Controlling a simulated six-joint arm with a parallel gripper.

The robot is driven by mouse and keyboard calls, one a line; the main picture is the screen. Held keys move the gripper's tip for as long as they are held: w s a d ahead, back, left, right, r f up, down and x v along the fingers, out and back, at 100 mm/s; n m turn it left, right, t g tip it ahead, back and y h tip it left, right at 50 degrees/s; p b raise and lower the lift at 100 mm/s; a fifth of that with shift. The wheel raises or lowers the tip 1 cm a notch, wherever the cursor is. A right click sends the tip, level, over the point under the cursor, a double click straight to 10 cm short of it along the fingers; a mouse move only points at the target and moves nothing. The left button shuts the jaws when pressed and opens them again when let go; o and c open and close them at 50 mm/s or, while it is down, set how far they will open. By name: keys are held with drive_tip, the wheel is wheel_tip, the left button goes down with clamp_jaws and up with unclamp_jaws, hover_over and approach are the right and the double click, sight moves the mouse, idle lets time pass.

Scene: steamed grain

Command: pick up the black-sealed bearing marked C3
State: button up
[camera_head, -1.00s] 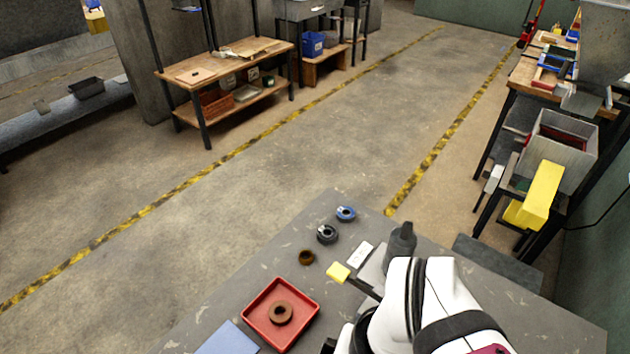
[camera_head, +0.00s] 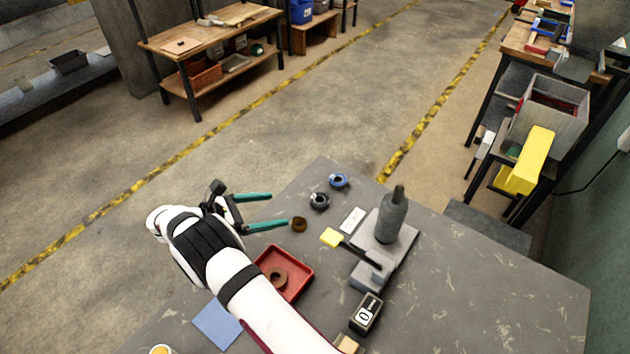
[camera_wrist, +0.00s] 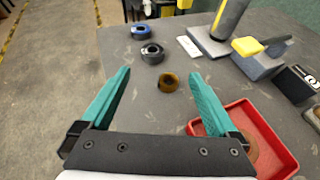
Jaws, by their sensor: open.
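The black bearing (camera_head: 319,201) lies flat on the grey table between a blue-sealed bearing (camera_head: 339,180) and a brown ring (camera_head: 299,225). Its C3 mark is too small to read. My gripper (camera_head: 279,209) is open and empty, left of this row, its teal fingers pointing toward it. In the wrist view, the brown ring (camera_wrist: 168,82) shows between the fingertips, with the black bearing (camera_wrist: 152,53) beyond it and the blue bearing (camera_wrist: 141,31) farther still. The fingers touch none of them.
A red tray (camera_head: 303,254) holding another brown ring lies partly behind my arm. A black box with a counter (camera_head: 366,314) stands nearer.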

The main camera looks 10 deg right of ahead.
approach(323, 199)
drive_tip(key=shift+s+d+f+n+t, duration=0.1)
drive_tip(key=shift+d+f+n+t, duration=0.1)
drive_tip(key=shift+d, duration=0.4)
drive_tip(key=shift+d+f+n+t, duration=0.1)
drive_tip(key=shift+d+f, duration=0.1)
drive_tip(key=shift+d, duration=0.4)
drive_tip(key=x, duration=0.5)
drive_tip(key=shift+w+d+f, duration=0.1)
drive_tip(key=shift+w+f, duration=0.1)
drive_tip(key=shift+w, duration=0.2)
clamp_jaws()
